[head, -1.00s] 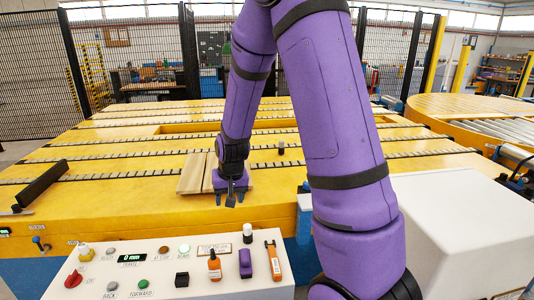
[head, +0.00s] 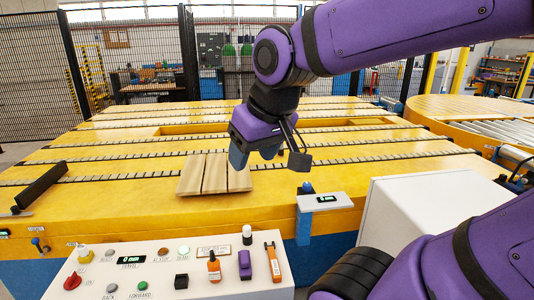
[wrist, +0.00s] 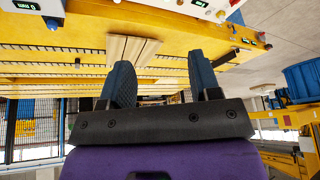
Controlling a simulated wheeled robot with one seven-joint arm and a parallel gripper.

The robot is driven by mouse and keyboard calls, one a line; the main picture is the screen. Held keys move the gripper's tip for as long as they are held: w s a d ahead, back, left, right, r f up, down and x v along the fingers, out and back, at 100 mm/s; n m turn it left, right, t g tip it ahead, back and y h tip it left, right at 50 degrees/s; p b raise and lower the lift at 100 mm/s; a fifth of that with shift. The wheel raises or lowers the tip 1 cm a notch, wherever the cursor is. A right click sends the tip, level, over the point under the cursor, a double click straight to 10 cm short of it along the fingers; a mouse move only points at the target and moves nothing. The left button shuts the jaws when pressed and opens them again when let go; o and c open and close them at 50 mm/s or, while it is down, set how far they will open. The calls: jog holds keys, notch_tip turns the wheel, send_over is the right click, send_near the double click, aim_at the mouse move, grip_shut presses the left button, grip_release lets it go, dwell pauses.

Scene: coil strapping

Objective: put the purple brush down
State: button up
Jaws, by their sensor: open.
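The purple brush (head: 245,264) lies on the white control panel (head: 205,286) at the front, between an orange bottle and an orange-handled tool. My gripper (head: 268,160) is up in the air over the yellow bed, behind the panel and well apart from the brush. Its fingers are spread with nothing between them, as the wrist view (wrist: 162,85) also shows. The brush cannot be made out in the wrist view.
Pale wooden boards (head: 215,173) lie on the yellow bed (head: 120,205) below my gripper. A white box (head: 420,220) stands at right.

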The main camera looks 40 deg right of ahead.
jog(key=shift+n, duration=0.3)
jog(key=s, duration=0.2)
jog(key=s+r, duration=0.1)
jog(key=s, duration=0.1)
jog(key=shift+a, duration=0.15)
jog(key=shift+o, duration=0.4)
jog(key=shift+w, duration=0.1)
dwell(0.5)
